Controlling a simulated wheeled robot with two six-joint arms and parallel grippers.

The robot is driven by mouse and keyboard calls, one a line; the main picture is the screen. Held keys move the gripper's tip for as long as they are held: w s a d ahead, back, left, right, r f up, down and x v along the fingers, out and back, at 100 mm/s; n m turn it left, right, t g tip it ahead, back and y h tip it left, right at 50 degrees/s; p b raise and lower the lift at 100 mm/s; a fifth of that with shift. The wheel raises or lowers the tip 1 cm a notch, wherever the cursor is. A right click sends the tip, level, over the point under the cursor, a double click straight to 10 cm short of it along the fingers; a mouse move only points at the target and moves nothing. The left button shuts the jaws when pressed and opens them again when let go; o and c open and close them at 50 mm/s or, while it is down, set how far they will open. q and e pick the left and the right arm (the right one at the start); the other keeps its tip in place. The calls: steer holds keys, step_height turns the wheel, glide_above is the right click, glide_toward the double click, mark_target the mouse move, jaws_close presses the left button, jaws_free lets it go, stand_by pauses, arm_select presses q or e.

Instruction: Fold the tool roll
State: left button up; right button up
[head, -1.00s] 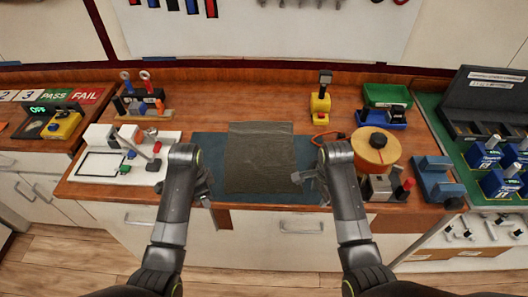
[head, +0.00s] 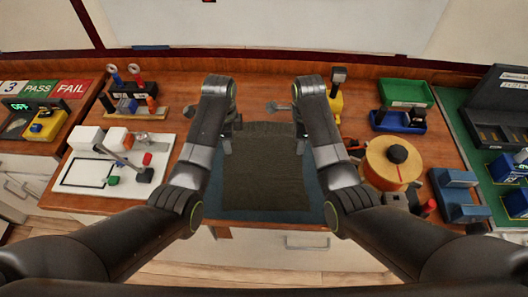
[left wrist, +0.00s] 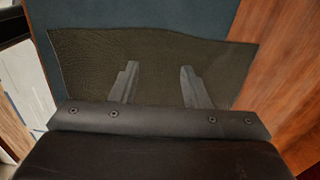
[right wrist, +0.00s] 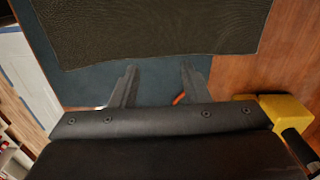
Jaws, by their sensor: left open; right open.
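The tool roll (head: 262,172) is a dark grey-brown cloth lying on a blue mat (head: 262,216). It looks spread flat. My left gripper (head: 233,130) is open near its far left corner; in the left wrist view (left wrist: 158,68) the fingers overlie the cloth (left wrist: 150,48) near its edge. My right gripper (head: 287,122) is open near the far right corner; in the right wrist view (right wrist: 158,68) the fingertips are over the mat (right wrist: 158,88), just outside the cloth's edge (right wrist: 160,30). Neither gripper holds anything. My forearms hide the mat's sides.
A white board (head: 90,170) with small blocks lies to the left, beside a tool stand (head: 135,105). To the right are a yellow stand (head: 336,104), an orange spool (head: 392,165), green (head: 405,93) and blue (head: 397,122) trays, and a blue holder (head: 458,195).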

mark_target(231, 162)
arm_select(q)
steer(key=f, duration=0.1)
steer(key=s+f, duration=0.1)
steer(key=f, duration=0.1)
steer(key=shift+s+f, duration=0.15)
steer(key=shift+f, duration=0.1)
arm_select(e)
steer(key=f, duration=0.1)
steer(key=s+f, duration=0.1)
steer(key=f, duration=0.1)
steer(key=shift+s+f, duration=0.15)
steer(key=shift+f, duration=0.15)
arm_select(q)
steer(key=f, duration=0.3)
steer(key=shift+w+f, duration=0.2)
steer(key=shift+w, duration=0.15)
arm_select(e)
steer(key=f, duration=0.3)
steer(key=shift+w+f, duration=0.2)
steer(key=shift+w, duration=0.15)
arm_select(q)
steer(key=shift+s, duration=0.1)
arm_select(e)
steer(key=shift+s, duration=0.1)
arm_select(q)
steer(key=shift+s, duration=0.1)
steer(key=shift+f, duration=0.15)
arm_select(e)
steer(key=shift+f, duration=0.1)
